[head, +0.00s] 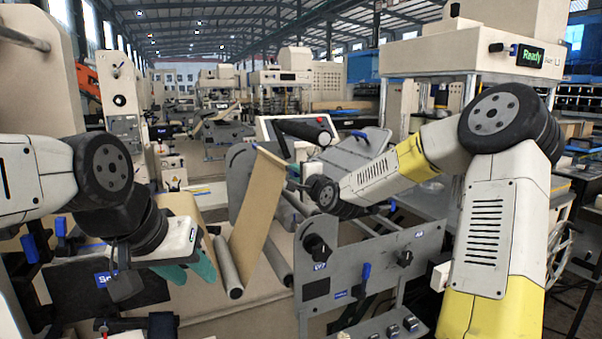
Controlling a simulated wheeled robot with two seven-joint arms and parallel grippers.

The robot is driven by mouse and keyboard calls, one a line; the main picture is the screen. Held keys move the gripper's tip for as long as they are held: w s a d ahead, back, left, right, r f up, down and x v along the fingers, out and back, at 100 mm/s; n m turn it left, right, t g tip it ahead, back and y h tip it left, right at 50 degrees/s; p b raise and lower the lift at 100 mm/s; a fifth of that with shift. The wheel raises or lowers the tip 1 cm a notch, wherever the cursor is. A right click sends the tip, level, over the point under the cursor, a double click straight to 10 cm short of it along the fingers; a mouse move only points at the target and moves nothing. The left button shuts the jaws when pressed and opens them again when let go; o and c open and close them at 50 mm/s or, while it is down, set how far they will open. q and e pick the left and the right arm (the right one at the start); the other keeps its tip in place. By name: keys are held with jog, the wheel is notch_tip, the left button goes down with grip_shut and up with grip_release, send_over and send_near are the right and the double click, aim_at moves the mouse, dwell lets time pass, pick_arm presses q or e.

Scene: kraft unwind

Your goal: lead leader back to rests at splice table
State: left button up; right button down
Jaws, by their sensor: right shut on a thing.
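The kraft leader (257,212) is a tan sheet that rises at a slant from the rollers in the middle of the head view. Its upper end has a stiff-looking edge beside my right gripper (291,172). That gripper is shut on the leader's upper end; its fingers are mostly hidden by the wrist.
A grey roller (228,268) lies just left of the leader. A grey side plate (370,262) with black knobs and blue levers stands at right, below my right arm. A machine with a green "Ready" display (530,56) stands behind. A tilted panel (296,130) is behind the leader.

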jog(key=s+a, duration=0.4)
jog(key=a, duration=0.7)
jog(key=shift+f, duration=0.1)
jog(key=f, duration=0.3)
jog(key=a+f, duration=0.1)
jog(key=f, duration=0.1)
jog(key=shift+s, duration=0.25)
dwell(0.4)
notch_tip(320, 180, down, 38)
dwell(2.1)
